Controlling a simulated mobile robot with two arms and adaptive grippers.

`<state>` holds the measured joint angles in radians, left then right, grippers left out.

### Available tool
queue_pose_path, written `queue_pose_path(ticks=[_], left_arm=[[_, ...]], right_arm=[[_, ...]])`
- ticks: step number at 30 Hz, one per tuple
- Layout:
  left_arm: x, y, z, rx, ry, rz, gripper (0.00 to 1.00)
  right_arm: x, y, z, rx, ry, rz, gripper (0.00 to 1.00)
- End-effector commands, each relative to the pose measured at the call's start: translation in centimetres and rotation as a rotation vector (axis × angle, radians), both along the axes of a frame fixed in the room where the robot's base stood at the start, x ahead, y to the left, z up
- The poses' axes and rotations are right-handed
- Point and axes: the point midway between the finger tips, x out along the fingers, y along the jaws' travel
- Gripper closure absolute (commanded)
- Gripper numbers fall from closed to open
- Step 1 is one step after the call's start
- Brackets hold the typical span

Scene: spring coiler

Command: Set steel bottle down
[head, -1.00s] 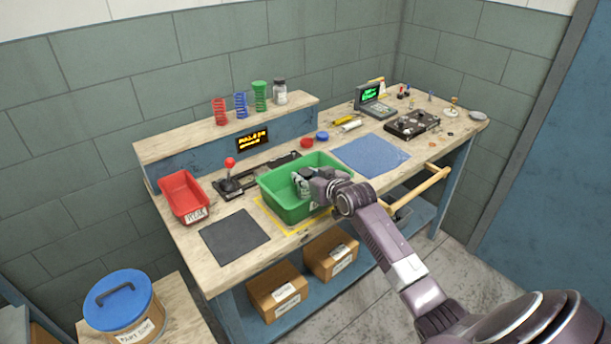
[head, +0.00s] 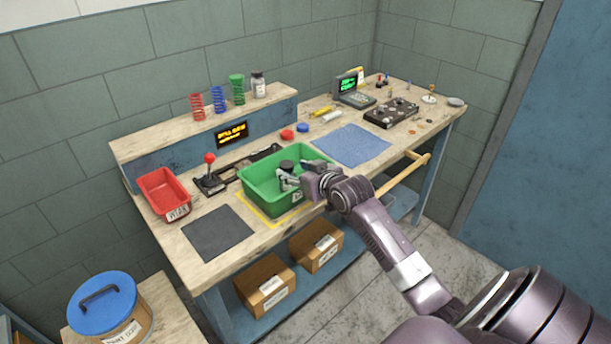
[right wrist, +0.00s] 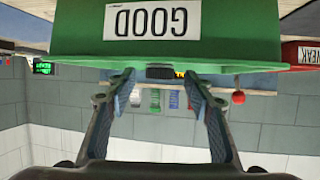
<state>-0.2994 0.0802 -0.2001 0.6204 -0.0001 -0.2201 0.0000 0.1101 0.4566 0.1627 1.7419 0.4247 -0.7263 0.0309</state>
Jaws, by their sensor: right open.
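My left gripper is out of view.
A red bin (head: 165,192) and a joystick (head: 210,172) stand left of the green bin. A dark mat (head: 218,233) lies in front, a blue mat (head: 350,145) to the right. Springs and a capped jar (head: 259,86) stand on the shelf.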

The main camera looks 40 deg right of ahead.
Motion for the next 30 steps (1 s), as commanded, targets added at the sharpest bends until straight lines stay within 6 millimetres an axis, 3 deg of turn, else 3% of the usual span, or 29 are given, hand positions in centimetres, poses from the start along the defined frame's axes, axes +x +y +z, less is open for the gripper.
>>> queue_pose_path(ticks=[6,12,30], left_arm=[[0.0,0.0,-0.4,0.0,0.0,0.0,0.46],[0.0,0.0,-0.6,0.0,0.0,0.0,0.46],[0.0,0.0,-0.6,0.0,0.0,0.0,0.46]], right_arm=[[-3.6,0.3,1.3,-0.003,0.001,0.001,0.52],[-5.7,0.5,2.3,-0.001,0.001,-0.001,0.52],[-6.5,0.6,2.7,-0.001,0.0,0.0,0.52]])
